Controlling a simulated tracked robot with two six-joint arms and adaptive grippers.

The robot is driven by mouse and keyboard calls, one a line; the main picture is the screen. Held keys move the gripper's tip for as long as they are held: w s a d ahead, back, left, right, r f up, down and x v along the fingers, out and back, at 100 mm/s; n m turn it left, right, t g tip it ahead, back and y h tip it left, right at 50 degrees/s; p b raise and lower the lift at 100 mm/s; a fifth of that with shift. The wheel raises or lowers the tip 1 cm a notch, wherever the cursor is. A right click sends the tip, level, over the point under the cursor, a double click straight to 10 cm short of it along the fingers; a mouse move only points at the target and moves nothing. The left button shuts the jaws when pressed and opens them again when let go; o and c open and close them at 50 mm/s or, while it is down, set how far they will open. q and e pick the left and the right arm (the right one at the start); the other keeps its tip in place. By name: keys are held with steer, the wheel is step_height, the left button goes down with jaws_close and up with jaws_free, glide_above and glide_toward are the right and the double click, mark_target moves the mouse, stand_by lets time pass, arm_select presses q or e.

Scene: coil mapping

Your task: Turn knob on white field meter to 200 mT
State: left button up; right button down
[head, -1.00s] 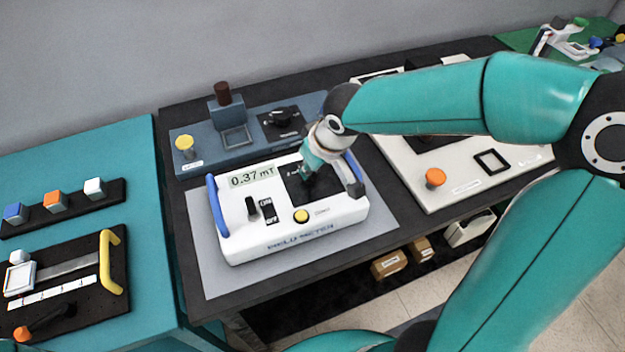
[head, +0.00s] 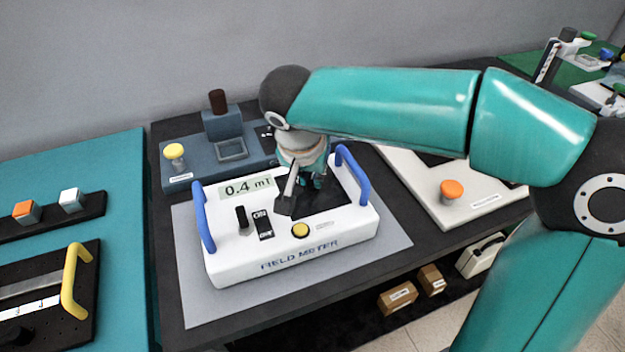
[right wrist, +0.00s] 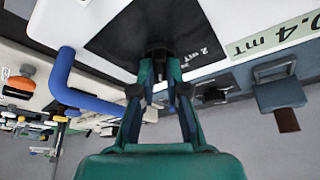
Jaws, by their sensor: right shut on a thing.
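The white field meter (head: 290,245) sits on a grey mat, with blue handles on both sides. Its display (head: 247,187) reads 0.4 mT. Its black dial panel (head: 335,205) is partly covered by my right gripper (head: 303,190), which points down at it. In the right wrist view the right gripper (right wrist: 158,75) is shut on the dark knob (right wrist: 157,48), beside a "2 mT" mark. The knob's pointer and most scale marks are hidden. The display also shows in the right wrist view (right wrist: 278,35). My left gripper is out of view.
The meter's front has a black toggle switch (head: 242,220) and a yellow button (head: 300,230). A blue-grey device (head: 222,150) stands behind. A white panel with an orange knob (head: 452,190) lies to the right. A teal table (head: 115,220) is at left.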

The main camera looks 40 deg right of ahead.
mark_target(300, 208)
steer(key=shift+m+g, duration=0.3)
steer(key=shift+m, duration=0.6)
steer(key=c, duration=1.2)
jaws_free()
steer(key=v, duration=1.2)
steer(key=shift+w+a+f, duration=0.1)
steer(key=shift+w+a, duration=0.05)
